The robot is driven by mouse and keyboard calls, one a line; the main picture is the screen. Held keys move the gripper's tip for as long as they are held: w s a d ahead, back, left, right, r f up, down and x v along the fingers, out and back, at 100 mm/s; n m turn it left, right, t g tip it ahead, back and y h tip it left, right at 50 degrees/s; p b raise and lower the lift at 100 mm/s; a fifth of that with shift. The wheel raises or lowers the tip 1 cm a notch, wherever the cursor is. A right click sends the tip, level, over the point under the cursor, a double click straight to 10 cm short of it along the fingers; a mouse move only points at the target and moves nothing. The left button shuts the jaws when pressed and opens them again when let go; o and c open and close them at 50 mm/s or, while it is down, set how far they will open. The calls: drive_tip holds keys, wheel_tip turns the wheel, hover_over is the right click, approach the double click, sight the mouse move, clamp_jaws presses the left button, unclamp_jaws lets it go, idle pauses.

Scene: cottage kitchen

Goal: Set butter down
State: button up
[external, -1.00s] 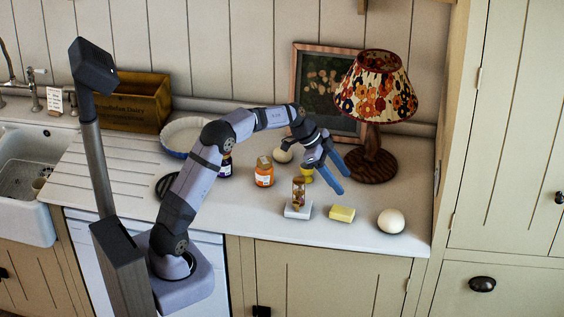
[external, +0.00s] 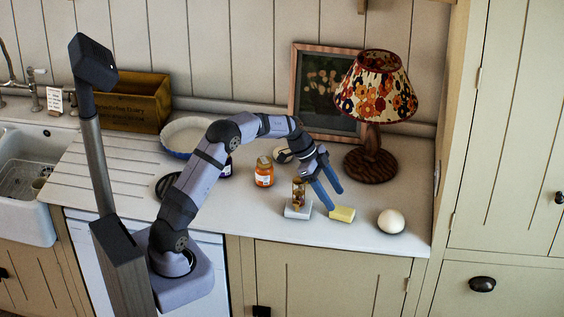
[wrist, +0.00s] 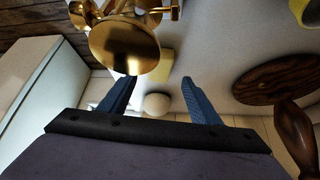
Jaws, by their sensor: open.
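The butter (external: 342,214) is a pale yellow block lying on the white worktop, between a small brass object on a white base and a white ball. My gripper (external: 336,199) is open, with its blue fingertips close above and behind the butter in the external view. Nothing shows between the fingers. In the wrist view the fingers (wrist: 159,82) are spread apart, and the butter (wrist: 166,66) shows beyond them, partly hidden by a brass disc. I cannot tell whether a fingertip touches the butter.
The brass object (external: 298,191) stands close left of the butter; its disc (wrist: 124,46) looms in the wrist view. The white ball (external: 391,221) sits to the right. A lamp (external: 371,165) stands behind, and an orange jar (external: 264,173) at left. Worktop between lamp and ball is clear.

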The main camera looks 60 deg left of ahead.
sight(342, 210)
drive_tip(key=shift+w+d+f+p, duration=0.1)
drive_tip(key=shift+d+f+p, duration=0.25)
drive_tip(key=shift+p, duration=0.25)
drive_tip(key=shift+p+x, duration=1)
drive_tip(key=shift+x, duration=1.15)
drive_tip(key=shift+a, duration=0.1)
drive_tip(key=c, duration=1.3)
drive_tip(key=shift+r, duration=0.1)
wheel_tip(342, 210, up, 18)
drive_tip(key=b, duration=0.4)
drive_tip(key=shift+b, duration=0.4)
